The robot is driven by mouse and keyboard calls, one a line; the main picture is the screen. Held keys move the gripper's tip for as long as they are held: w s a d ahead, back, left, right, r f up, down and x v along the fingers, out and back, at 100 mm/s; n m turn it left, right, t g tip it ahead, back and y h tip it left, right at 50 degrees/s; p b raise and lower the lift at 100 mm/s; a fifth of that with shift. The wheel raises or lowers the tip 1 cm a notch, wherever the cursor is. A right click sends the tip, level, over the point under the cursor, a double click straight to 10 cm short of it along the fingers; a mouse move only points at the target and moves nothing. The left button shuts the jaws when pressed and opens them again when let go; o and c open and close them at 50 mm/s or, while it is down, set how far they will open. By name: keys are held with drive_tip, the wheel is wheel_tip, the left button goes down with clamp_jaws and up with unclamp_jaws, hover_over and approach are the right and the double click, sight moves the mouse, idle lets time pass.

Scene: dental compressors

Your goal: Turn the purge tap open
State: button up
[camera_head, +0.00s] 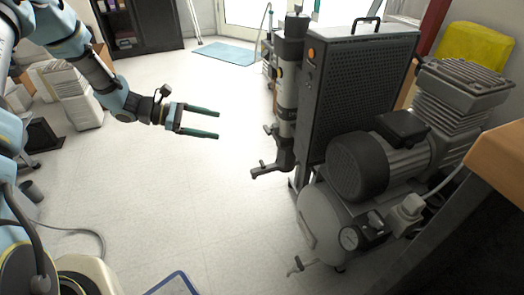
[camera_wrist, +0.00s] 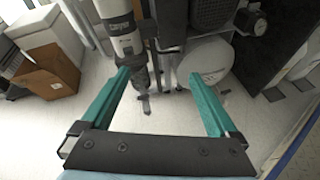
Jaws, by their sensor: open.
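A small dark tap (camera_head: 268,170) with a lever juts left from the foot of the upright filter column on the compressor. Another small tap (camera_head: 295,265) hangs low at the front of the pale tank (camera_head: 322,222). I cannot tell which one is the purge tap. My gripper (camera_head: 217,124) is open and empty, in the air to the left of the column and higher in the picture than both taps. In the wrist view the column (camera_wrist: 125,38) and its dark lower end show beyond the left green finger; the tank (camera_wrist: 205,60) is beyond the right one.
The compressor's perforated cabinet (camera_head: 355,90) and motor (camera_head: 358,165) stand right of the column. A wooden-topped bench (camera_head: 500,155) is at the right edge. Boxes (camera_head: 75,95) lie at the left. The pale floor between my gripper and the compressor is clear.

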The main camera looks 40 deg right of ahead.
sight(265, 130)
drive_tip(key=w+d+f+n+h+b, duration=0.2)
drive_tip(key=d+f+n+h+b, duration=0.3)
drive_tip(key=d+f, duration=0.5)
drive_tip(key=shift+t, duration=0.6)
drive_tip(key=b+x, duration=0.1)
drive_tip(key=x, duration=0.2)
drive_tip(key=b+x, duration=0.1)
drive_tip(key=x, duration=0.2)
drive_tip(key=b+x, duration=0.1)
drive_tip(key=x, duration=0.3)
drive_tip(key=shift+s+a+f, duration=0.1)
drive_tip(key=shift+s+f, duration=0.15)
drive_tip(key=shift+f, duration=0.1)
drive_tip(key=c, duration=1.4)
